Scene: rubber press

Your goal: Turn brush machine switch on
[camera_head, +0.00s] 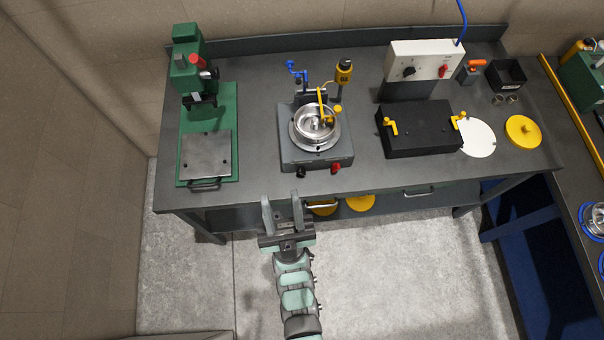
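What looks like the brush machine (290,149) stands in the middle of the bench, a grey box with a round metal bowl on top. Its front edge carries a black knob (300,172) and a red knob (335,168). Which of them is the switch, and its setting, are too small to tell. My gripper (281,197) is open and empty, with its two fingers apart and pointing towards the bench. In the picture it is below the machine's front, slightly left of the black knob, and apart from it.
A green press (190,75) stands on the left of the bench (258,110). A white control box (425,60), a black block (428,139) and a yellow disc (523,131) are on the right. A drawer handle (418,192) sticks out below the bench top. Grey floor (400,270) is open in front.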

